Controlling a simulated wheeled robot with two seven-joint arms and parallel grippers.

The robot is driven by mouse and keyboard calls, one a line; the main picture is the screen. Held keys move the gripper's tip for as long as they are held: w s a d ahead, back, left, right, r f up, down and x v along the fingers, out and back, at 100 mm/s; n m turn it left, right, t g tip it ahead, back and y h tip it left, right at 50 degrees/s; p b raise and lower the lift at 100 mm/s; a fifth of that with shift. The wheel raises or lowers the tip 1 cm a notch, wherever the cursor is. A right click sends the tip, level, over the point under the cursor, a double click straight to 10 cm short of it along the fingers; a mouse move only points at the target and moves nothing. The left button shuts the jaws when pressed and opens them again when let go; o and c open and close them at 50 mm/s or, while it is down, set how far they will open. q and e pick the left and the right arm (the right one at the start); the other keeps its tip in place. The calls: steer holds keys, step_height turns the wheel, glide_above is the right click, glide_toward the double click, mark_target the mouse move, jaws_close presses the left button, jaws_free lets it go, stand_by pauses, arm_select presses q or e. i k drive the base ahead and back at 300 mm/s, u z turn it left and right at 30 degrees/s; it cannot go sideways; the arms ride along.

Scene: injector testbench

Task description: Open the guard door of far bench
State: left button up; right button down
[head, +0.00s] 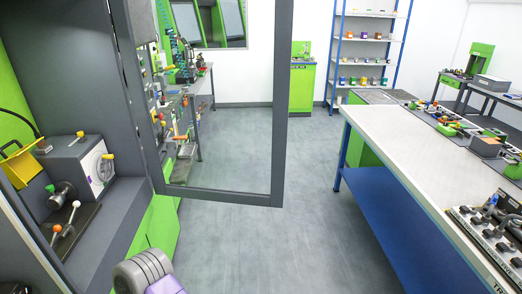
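A guard door (280,100) with a dark grey frame and a clear pane stands swung out from the grey and green bench (90,110) on the left. Its lower edge reaches over the aisle, and its top is cut off by the picture. Farther back, another green unit (222,42) with dark-framed panes shows partly through and beside the door. I cannot tell whether its panes are open. I cannot tell from this view which of the two is the far bench. Neither of my grippers shows; only a grey and purple part of my arm is at the bottom edge.
Inside the left bench is a machine (85,165) with coloured knobs and levers. A long table (390,135) with a blue lower shelf stands on the right. A blue shelf rack (366,62) is at the back. The grey floor (270,250) between is clear.

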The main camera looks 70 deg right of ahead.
mark_target(208, 82)
steer(key=u, duration=2)
steer(key=k, duration=1.65)
steer(key=z, duration=2.65)
